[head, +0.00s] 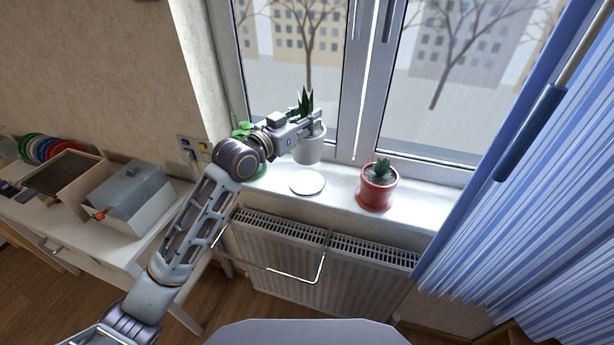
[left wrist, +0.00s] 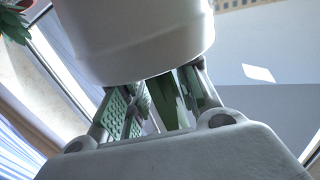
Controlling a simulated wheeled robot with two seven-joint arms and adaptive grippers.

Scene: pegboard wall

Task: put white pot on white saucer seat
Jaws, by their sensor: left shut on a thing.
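The white pot (head: 309,150) with a spiky green plant hangs in the air above the windowsill. My left gripper (head: 314,124) is shut on the white pot near its rim. In the left wrist view the white pot (left wrist: 135,35) fills the top middle, with the gripper fingers (left wrist: 150,105) and green leaves below it in the picture. The white saucer seat (head: 307,183) is a flat round disc on the sill, empty, just below the pot in the head view. A clear gap shows between them. My right gripper is not in view.
A red pot (head: 376,186) with a plant stands on the sill to the right of the saucer. A green plant (head: 243,130) is partly hidden behind my left arm. The window (head: 350,80) is close behind; a blue curtain (head: 540,170) hangs at right. A radiator (head: 290,255) is below.

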